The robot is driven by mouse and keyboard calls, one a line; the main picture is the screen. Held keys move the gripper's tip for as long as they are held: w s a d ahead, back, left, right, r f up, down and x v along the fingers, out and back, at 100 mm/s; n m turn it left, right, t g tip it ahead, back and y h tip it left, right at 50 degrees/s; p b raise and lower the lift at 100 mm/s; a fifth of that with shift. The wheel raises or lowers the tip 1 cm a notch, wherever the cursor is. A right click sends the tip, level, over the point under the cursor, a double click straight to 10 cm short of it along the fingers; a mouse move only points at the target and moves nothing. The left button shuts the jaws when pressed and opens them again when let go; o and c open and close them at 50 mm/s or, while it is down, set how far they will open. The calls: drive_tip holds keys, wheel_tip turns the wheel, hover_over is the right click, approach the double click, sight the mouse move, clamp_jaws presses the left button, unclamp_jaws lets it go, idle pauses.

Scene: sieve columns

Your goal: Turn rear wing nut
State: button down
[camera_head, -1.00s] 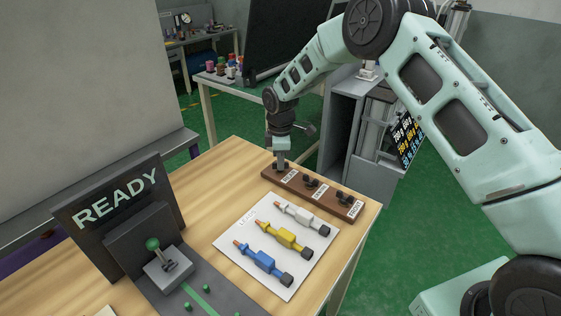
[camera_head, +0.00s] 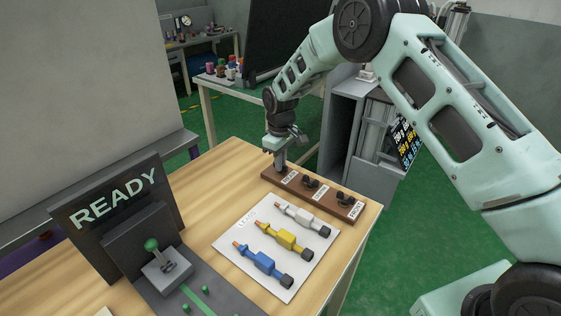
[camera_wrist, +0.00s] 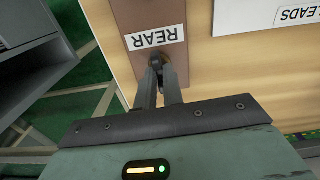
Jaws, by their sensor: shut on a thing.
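A brown wooden block (camera_head: 268,176) lies along the far right edge of the table and carries a row of dark wing nuts with white labels. My gripper (camera_head: 281,167) points down at the block's far end, its fingers shut on the rear wing nut. In the wrist view my gripper (camera_wrist: 160,70) closes on the dark rear wing nut (camera_wrist: 157,58), right beside the label REAR (camera_wrist: 155,37). The fingers hide most of this nut. The middle wing nut (camera_head: 311,181) and the front wing nut (camera_head: 343,198) stand free on the block.
A white sheet (camera_head: 245,245) holds a white, a yellow and a blue lead beside the block. A dark READY sign (camera_head: 118,205) and a green-knobbed lever (camera_head: 152,245) stand at left. A grey cabinet (camera_head: 345,130) is beyond the table's right edge.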

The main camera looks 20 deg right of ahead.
idle(0.4)
drive_tip(key=c, duration=1.5)
unclamp_jaws()
drive_tip(key=shift+r, duration=0.15)
wheel_tip(320, 180, up, 17)
drive_tip(key=shift+r+b, duration=0.1)
drive_tip(key=shift+b, duration=0.6)
drive_tip(key=s+a+r, duration=0.1)
drive_tip(key=s+a, duration=0.2)
drive_tip(key=s, duration=0.4)
drive_tip(key=s+a+r+y, duration=0.1)
drive_tip(key=s+a, duration=0.2)
drive_tip(key=s, duration=0.3)
drive_tip(key=s+a+r, duration=0.1)
drive_tip(key=s+a, duration=0.3)
drive_tip(key=s, duration=0.3)
drive_tip(key=s+d+f, duration=0.1)
drive_tip(key=s, duration=0.6)
drive_tip(key=s+d+f, duration=0.1)
drive_tip(key=s, duration=0.7)
drive_tip(key=s+d+f, duration=0.1)
drive_tip(key=s+d, duration=0.1)
drive_tip(key=s, duration=0.5)
drive_tip(key=shift+s+d, duration=0.1)
drive_tip(key=shift+s, duration=0.1)
